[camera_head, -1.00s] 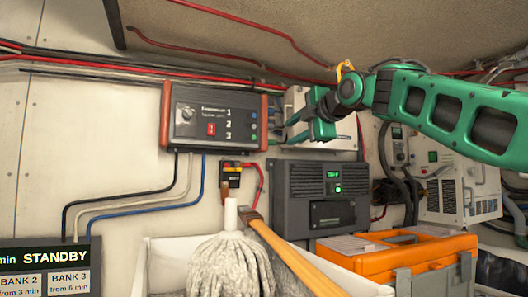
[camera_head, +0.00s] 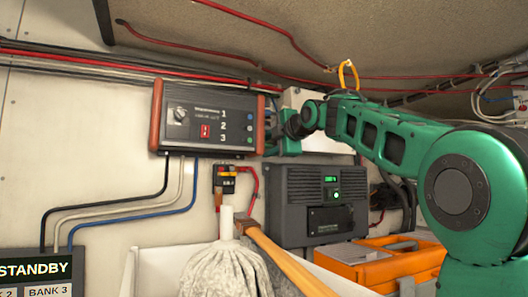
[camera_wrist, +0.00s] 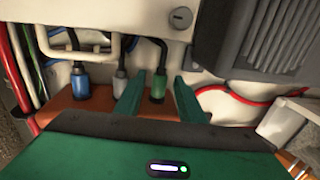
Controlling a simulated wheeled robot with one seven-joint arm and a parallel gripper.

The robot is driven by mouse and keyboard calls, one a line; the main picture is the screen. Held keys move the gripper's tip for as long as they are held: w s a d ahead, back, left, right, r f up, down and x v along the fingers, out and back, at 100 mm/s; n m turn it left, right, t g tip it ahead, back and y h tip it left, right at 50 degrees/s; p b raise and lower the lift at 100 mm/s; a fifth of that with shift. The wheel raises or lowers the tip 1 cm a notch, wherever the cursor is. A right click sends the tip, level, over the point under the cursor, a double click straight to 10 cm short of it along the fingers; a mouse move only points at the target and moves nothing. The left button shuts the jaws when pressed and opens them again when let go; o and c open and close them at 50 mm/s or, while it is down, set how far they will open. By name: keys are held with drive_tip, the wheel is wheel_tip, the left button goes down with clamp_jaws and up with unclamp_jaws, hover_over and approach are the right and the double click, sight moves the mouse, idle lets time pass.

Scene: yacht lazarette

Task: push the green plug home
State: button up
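The green plug (camera_wrist: 157,88) hangs from a black cable in the wrist view, beside the brown side panel of the switch box (camera_head: 207,120). How deep it sits in its socket cannot be told. My gripper (camera_wrist: 158,98) has one green finger on each side of the plug, with visible gaps, so it is open and not clamped on it. In the head view my gripper (camera_head: 272,147) is at the lower right side of the switch box. The plug is not clearly visible there.
A blue plug (camera_wrist: 81,80) and a grey plug (camera_wrist: 120,80) stand to the left of the green one. A red cable (camera_wrist: 235,95) runs at right. Below the box are a dark unit (camera_head: 320,205), a mop (camera_head: 222,268) and an orange toolbox (camera_head: 370,262).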

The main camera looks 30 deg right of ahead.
drive_tip(key=shift+w+f, duration=0.1)
drive_tip(key=shift+w, duration=0.5)
clamp_jaws()
drive_tip(key=shift+a+f, duration=0.1)
drive_tip(key=shift+a, duration=0.4)
unclamp_jaws()
drive_tip(key=s+r, duration=0.1)
drive_tip(key=s, duration=0.9)
drive_tip(key=shift+s+r, duration=0.25)
drive_tip(key=shift+r, duration=0.1)
